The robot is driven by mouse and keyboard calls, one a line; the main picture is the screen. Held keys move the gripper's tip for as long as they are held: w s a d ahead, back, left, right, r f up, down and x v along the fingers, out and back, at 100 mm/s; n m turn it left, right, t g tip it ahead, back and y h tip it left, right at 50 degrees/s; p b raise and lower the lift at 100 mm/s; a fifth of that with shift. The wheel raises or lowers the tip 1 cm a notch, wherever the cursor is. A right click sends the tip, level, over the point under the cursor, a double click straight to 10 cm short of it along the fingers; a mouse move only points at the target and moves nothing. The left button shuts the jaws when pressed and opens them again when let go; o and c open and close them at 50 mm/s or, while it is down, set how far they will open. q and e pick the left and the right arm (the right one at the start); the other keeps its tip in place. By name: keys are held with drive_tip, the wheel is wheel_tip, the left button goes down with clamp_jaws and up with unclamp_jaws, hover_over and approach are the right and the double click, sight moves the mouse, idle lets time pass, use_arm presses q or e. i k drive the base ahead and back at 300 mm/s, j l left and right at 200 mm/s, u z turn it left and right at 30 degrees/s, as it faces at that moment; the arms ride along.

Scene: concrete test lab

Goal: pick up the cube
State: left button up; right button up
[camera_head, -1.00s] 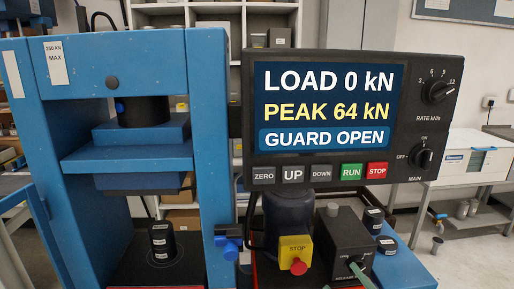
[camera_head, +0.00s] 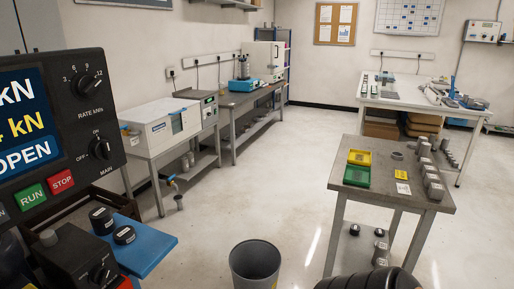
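Several grey cube-like blocks (camera_head: 434,185) stand in a row along the right side of a small grey metal table (camera_head: 385,192) at the right. I cannot tell which one is the task's cube. A yellow tray (camera_head: 360,157) and a green tray (camera_head: 356,176) sit at the table's left side. A small yellow-and-white card (camera_head: 403,188) and a grey ring (camera_head: 397,155) lie between the trays and the blocks.
The machine's control panel (camera_head: 75,130) and a blue ledge (camera_head: 140,250) with black cylinders are close at left. A grey bin (camera_head: 255,264) stands on the floor between ledge and table. Benches line the back. The middle floor (camera_head: 270,180) is clear.

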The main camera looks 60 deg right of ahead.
sight(429, 169)
drive_tip(key=z, duration=3.55)
drive_tip(key=i+l+z, duration=0.15)
drive_tip(key=z, duration=0.25)
drive_tip(key=i+z, duration=0.35)
drive_tip(key=i, duration=1.45)
drive_tip(key=i+u, duration=0.2)
drive_tip(key=i, duration=0.5)
drive_tip(key=i+l+u, duration=0.15)
drive_tip(key=i, duration=0.5)
drive_tip(key=i+u, duration=0.45)
drive_tip(key=i+l+u, duration=0.15)
drive_tip(key=i+u, duration=0.3)
drive_tip(key=i, duration=0.25)
